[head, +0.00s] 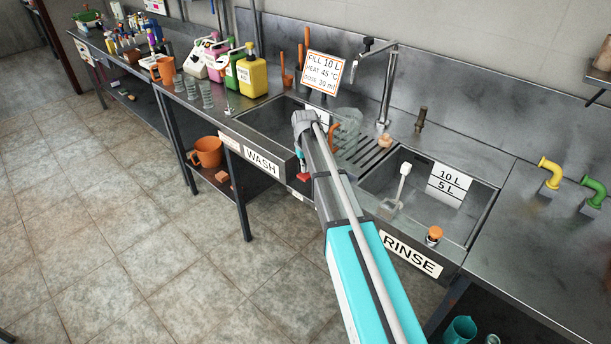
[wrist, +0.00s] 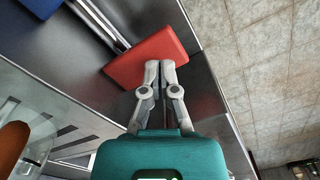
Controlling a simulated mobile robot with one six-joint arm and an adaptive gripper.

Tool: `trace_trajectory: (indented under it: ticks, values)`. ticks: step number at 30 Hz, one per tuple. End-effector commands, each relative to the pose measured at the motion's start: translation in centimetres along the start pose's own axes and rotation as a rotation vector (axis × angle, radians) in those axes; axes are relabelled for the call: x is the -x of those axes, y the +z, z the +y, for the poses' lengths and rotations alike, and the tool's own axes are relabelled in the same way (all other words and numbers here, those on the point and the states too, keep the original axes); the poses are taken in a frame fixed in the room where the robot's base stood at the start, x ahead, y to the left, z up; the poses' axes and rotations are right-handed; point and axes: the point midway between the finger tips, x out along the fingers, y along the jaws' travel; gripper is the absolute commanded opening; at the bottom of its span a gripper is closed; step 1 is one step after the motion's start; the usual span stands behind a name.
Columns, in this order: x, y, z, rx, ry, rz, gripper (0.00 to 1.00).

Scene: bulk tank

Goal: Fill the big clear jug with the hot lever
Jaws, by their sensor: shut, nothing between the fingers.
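A red block-shaped lever (wrist: 147,57) sticks out from the metal front in the wrist view; I take it as the hot lever. It also shows as a small red piece (head: 303,177) below the wash sink's front edge. My gripper (wrist: 159,66) is shut and empty, its fingertips at the red lever's near edge; whether they touch is unclear. A blue lever (wrist: 40,6) is at the upper left. The big clear jug (head: 348,118) stands on the grooved drainer behind my arm, partly hidden; its orange handle (wrist: 12,142) shows in the wrist view. Its water level is unclear.
A tall tap (head: 387,88) stands behind the drainer. The rinse sink (head: 475,222) holds a white-handled tool (head: 400,186). An orange-topped item (head: 434,235) is at its front edge. Coloured canisters (head: 251,76) stand left of the wash sink (head: 262,118). The floor in front is clear.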

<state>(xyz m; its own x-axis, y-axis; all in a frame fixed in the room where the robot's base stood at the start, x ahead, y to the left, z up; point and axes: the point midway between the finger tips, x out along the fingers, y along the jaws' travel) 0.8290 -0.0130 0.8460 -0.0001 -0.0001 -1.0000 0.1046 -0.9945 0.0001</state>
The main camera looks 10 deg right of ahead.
Motion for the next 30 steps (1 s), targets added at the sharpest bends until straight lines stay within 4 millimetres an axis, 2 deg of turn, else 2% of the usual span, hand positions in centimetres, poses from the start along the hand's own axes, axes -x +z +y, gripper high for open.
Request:
trace_trajectory:
  ticks: [30]
  values:
    - [-2.3, 0.0, 0.0, 0.000, 0.000, 0.000, 0.00]
